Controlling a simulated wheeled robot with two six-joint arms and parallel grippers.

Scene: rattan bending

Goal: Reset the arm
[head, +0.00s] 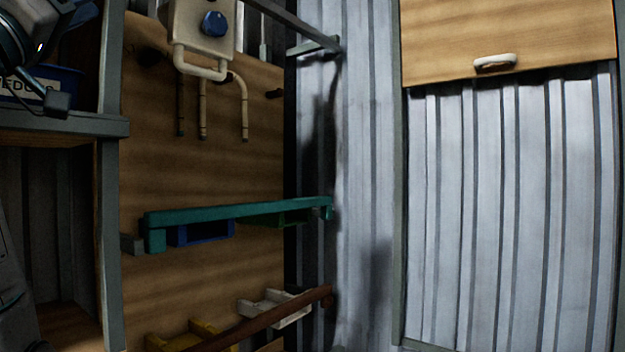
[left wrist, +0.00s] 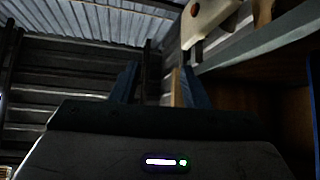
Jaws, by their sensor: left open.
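My left gripper (left wrist: 158,80) shows in the left wrist view with its two dark blue fingers well apart. Nothing is seen held between them; the wall and a brown upright strip show through the gap. In the head view I cannot clearly make out this gripper. My right gripper is in neither view.
A pale box with a blue knob (head: 214,23) and bent pipes hangs on the wooden wall panel (head: 200,170). Below are a teal rail (head: 240,211) and a brown bar (head: 270,318). A shelf (head: 65,122) stands left; a wooden flap (head: 510,35) hangs upper right.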

